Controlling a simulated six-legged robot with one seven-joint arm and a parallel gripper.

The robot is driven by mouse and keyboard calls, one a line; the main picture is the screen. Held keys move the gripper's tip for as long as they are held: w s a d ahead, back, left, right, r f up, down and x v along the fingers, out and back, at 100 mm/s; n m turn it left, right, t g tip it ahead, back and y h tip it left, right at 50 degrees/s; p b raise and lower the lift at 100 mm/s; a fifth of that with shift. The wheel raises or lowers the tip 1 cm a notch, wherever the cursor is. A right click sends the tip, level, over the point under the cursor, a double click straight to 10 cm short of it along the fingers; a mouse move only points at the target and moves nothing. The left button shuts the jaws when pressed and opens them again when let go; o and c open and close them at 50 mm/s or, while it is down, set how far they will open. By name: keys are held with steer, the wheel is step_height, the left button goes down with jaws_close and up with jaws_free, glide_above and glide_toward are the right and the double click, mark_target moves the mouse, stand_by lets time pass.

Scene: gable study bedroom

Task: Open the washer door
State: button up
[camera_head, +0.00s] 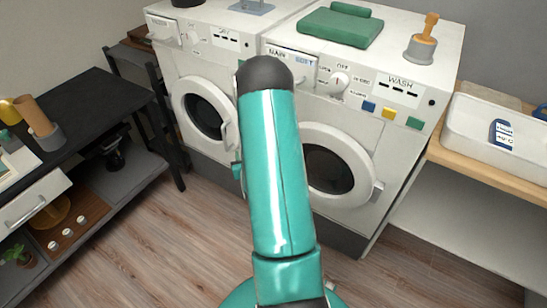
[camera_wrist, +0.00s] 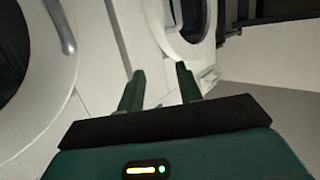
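The white washer (camera_head: 385,110) marked WASH stands right of centre in the head view. Its round door (camera_head: 340,172) looks shut. It has a white ring, dark glass and a handle (camera_head: 378,191) on its right edge. My arm covers the door's left part. My gripper is mostly hidden behind my arm in the head view; a small teal part shows left of the arm, near the gap between the machines. In the wrist view my gripper (camera_wrist: 160,80) is open and empty. A large door ring (camera_wrist: 75,85) with a handle (camera_wrist: 66,27) is at left; I cannot tell which machine's.
A second white machine (camera_head: 182,65) with a round door (camera_head: 205,115) stands left of the washer. A dark shelf table (camera_head: 85,105) is at far left. A wooden counter (camera_head: 530,172) with a white bin (camera_head: 470,120) is at right. The wood floor (camera_head: 170,245) in front is clear.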

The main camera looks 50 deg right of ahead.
steer(key=s+d+f+m+h, duration=0.25)
steer(key=s+f+h, duration=0.25)
steer(key=s+f, duration=0.6)
steer(key=shift+m+g, duration=0.25)
steer(key=shift+g, duration=0.05)
steer(key=x, duration=1.2)
steer(key=shift+d+r, duration=0.35)
steer(key=shift+d, duration=0.05)
steer(key=shift+c, duration=0.4)
jaws_close()
